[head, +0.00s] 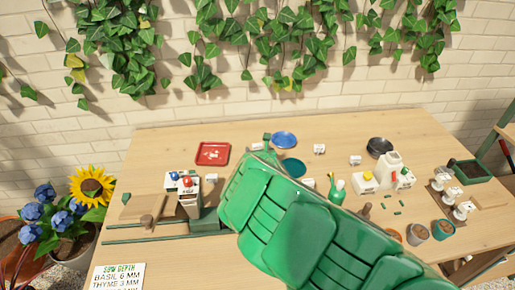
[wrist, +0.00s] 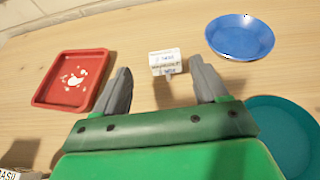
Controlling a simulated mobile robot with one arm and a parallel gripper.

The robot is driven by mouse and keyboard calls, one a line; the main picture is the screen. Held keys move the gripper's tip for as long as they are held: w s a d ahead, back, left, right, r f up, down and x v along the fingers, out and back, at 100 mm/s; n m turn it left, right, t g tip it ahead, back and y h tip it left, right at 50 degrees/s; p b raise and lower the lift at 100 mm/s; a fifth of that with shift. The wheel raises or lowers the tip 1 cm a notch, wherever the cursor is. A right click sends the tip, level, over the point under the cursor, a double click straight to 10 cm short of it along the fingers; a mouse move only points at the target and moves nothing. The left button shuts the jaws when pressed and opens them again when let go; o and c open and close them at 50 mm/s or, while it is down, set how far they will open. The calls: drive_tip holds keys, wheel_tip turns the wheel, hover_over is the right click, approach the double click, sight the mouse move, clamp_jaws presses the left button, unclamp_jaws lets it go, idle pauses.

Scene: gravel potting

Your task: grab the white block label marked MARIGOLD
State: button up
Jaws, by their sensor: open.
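A small white block label (wrist: 165,62) stands on the table just beyond and between my fingertips in the wrist view. It bears a few lines of print too blurred to read, so I cannot tell whether it says MARIGOLD. My gripper (wrist: 160,80) is open and empty, with its two grey fingers spread on either side of the line to the block. In the head view my green arm hides much of the table's middle, and the same block (head: 257,146) shows by the arm's far end. Other white blocks stand to the right (head: 319,149) and farther right (head: 355,160).
A red tray (wrist: 97,91) with pale bits lies left of my fingers. A blue plate (wrist: 240,38) lies to the right and a teal dish (wrist: 285,130) is close to my gripper's right side. Table behind the block is clear up to the brick wall.

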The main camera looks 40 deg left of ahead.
sight(258, 146)
drive_tip(key=shift+w+a+f, duration=0.2)
drive_tip(key=shift+w+a, duration=0.2)
drive_tip(key=shift+w, duration=0.2)
drive_tip(key=shift+w+a+f, duration=0.2)
drive_tip(key=shift+w+a, duration=0.2)
drive_tip(key=shift+w, duration=0.15)
drive_tip(key=shift+x, duration=1)
drive_tip(key=shift+c, duration=0.4)
drive_tip(key=c, duration=1)
